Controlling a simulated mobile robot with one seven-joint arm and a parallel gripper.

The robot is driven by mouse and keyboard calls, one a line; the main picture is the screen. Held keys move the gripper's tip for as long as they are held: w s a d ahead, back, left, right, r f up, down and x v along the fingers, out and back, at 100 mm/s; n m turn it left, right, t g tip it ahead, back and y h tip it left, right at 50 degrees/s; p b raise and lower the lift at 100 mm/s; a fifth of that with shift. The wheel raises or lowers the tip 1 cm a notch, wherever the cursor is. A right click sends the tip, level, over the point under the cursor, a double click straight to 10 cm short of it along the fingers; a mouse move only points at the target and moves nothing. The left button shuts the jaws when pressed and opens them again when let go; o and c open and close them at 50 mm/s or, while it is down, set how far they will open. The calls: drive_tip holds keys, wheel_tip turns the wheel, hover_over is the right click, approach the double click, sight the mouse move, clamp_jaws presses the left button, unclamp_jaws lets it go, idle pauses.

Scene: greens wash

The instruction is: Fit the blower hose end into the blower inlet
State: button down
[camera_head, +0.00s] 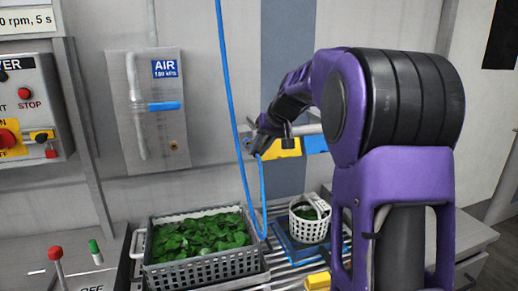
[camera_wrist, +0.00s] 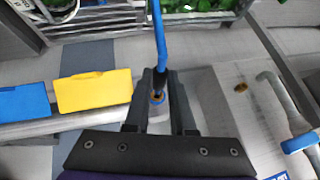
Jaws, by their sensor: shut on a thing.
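My gripper (camera_head: 257,149) is shut on the blower hose end and holds it up in front of the back wall. In the wrist view the black hose end (camera_wrist: 160,82) sits between the two fingers of my gripper (camera_wrist: 159,112). The blue hose (camera_head: 230,110) hangs from above, loops down beside the crate and rises to my gripper. A small brass-coloured port (camera_head: 173,145) is on the grey AIR panel, left of my gripper; it also shows in the wrist view (camera_wrist: 241,86). I cannot tell whether this port is the blower inlet. The hose end is apart from it.
The AIR panel (camera_head: 118,98) carries a blue-handled valve (camera_head: 164,106). A yellow bin (camera_wrist: 93,91) and a blue bin (camera_wrist: 24,102) are at the wall near my gripper. Below stand a crate of greens (camera_head: 205,272) and a small white basket (camera_head: 308,230). A control box (camera_head: 30,120) is at left.

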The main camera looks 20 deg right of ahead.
drive_tip(key=shift+w+p, duration=0.75)
drive_tip(key=shift+w, duration=0.5)
drive_tip(key=c, duration=0.7)
unclamp_jaws()
